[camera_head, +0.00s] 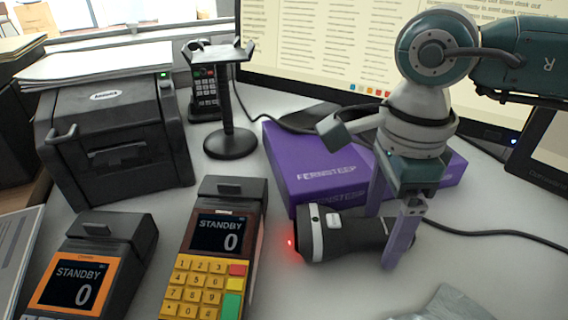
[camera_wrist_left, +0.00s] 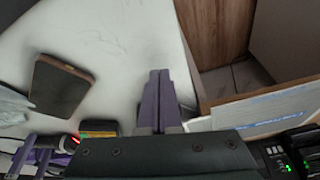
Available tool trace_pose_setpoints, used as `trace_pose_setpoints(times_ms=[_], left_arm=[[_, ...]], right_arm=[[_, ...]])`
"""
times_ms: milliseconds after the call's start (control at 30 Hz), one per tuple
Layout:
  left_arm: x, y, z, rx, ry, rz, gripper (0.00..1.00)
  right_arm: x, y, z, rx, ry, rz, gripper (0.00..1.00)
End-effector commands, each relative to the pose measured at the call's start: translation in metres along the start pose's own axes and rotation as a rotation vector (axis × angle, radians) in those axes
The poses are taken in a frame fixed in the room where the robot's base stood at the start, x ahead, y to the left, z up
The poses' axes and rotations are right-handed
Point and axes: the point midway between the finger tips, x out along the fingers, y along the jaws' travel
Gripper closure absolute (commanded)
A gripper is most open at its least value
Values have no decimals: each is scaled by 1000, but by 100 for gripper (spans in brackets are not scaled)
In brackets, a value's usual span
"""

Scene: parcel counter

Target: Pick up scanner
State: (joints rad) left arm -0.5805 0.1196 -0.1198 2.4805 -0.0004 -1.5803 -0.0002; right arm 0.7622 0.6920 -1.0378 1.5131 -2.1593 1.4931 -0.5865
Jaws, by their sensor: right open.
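The scanner (camera_head: 345,232) is a dark handheld device with a grey band and a glowing red light at its left end. It lies on the counter in front of a purple box. My right gripper (camera_head: 384,237) points down over its right part, jaws open. One purple finger is on the far side and partly hidden, the other in front of the scanner. Whether they touch it I cannot tell. My left gripper (camera_wrist_left: 159,75) shows only in the left wrist view, its two purple fingers side by side with nothing seen between them.
The purple box (camera_head: 330,183) stands right behind the scanner. Two payment terminals (camera_head: 215,250) (camera_head: 92,268) stand to the left. A black stand (camera_head: 231,142), a printer (camera_head: 115,140) and a monitor (camera_head: 330,50) are behind. A crumpled grey bag (camera_head: 450,305) lies at the front.

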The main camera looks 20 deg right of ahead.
Motion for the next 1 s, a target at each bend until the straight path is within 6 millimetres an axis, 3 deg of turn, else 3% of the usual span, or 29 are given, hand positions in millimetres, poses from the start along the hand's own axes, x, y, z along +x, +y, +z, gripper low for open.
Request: trace_pose_setpoints(times_ms=[233,1000], left_arm=[[0,0,0,0,0,0,100],[0,0,0,0,0,0,100]], right_arm=[[2,0,0,-1,0,-1,15],[2,0,0,-1,-1,-1,100]])
